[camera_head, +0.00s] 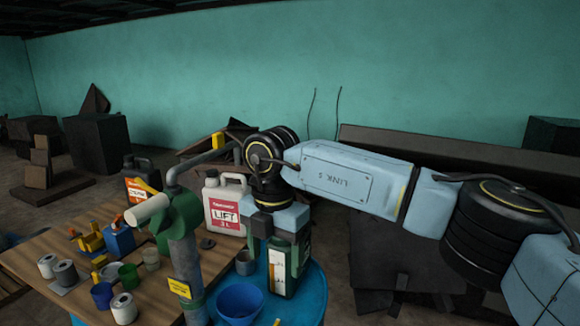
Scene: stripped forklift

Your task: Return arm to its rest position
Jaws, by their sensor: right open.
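My right arm comes in from the right and bends down at the black wrist joint. My right gripper (277,243) points down and is open, with its fingers at the top of a dark green bottle with a pale label (279,273). The bottle stands upright on a round blue surface (308,296). The gripper hides the bottle's top, and I cannot tell whether the fingers touch it. My left gripper is not in view.
A green and grey pump-like post (182,235) stands just left of the gripper. A blue bowl (239,302), a grey cup (245,262) and a white LIFT jug (225,205) are close by. The wooden table (50,240) at left holds several cups and rolls.

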